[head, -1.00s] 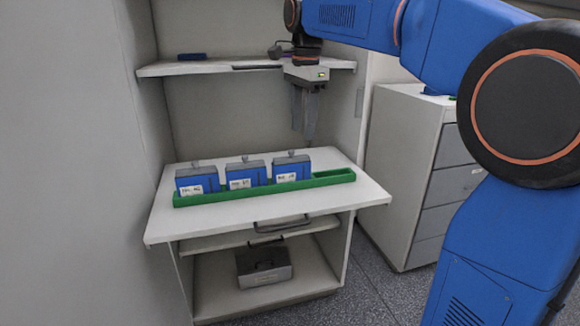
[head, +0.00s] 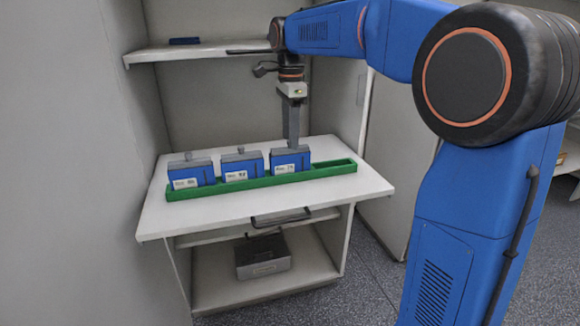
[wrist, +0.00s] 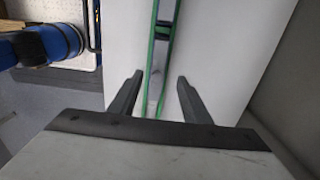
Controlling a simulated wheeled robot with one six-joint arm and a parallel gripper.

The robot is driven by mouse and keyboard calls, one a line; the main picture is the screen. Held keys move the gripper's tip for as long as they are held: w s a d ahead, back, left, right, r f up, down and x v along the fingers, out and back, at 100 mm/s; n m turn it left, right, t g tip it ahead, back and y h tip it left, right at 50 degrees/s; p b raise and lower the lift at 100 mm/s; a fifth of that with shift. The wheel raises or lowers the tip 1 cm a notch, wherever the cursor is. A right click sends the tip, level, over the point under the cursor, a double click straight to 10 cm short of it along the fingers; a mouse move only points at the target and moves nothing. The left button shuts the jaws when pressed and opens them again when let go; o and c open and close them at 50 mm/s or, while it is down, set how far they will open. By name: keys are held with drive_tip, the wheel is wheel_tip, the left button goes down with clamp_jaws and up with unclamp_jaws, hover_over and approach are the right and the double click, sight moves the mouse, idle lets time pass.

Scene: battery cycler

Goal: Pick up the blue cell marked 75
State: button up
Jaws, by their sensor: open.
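Three blue cells with grey tops and white labels stand upright in a row in a green tray (head: 240,184): the left cell (head: 182,173), the middle cell (head: 232,166) and the right cell (head: 279,160). The labels are too small to read surely, so I cannot tell which cell is marked 75. My gripper (head: 291,138) points down at the right cell, its lower end partly hidden behind that cell's top in the head view. In the wrist view my gripper (wrist: 157,92) is open and empty, with the tray (wrist: 152,62) showing between and beyond its fingers.
The tray's right end is an empty slot (head: 334,164). The white table (head: 225,208) is clear around the tray. A shelf (head: 200,53) crosses above and behind, near my arm. A grey box (head: 262,257) sits on the lower shelf.

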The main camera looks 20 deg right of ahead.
sight(290, 156)
drive_tip(key=shift+s+a+f, duration=0.1)
drive_tip(key=shift+s+f, duration=0.05)
drive_tip(key=shift+f, duration=1.7)
drive_tip(key=shift+s+a+f, duration=0.1)
drive_tip(key=shift+f, duration=1.7)
drive_tip(key=shift+c, duration=0.4)
clamp_jaws()
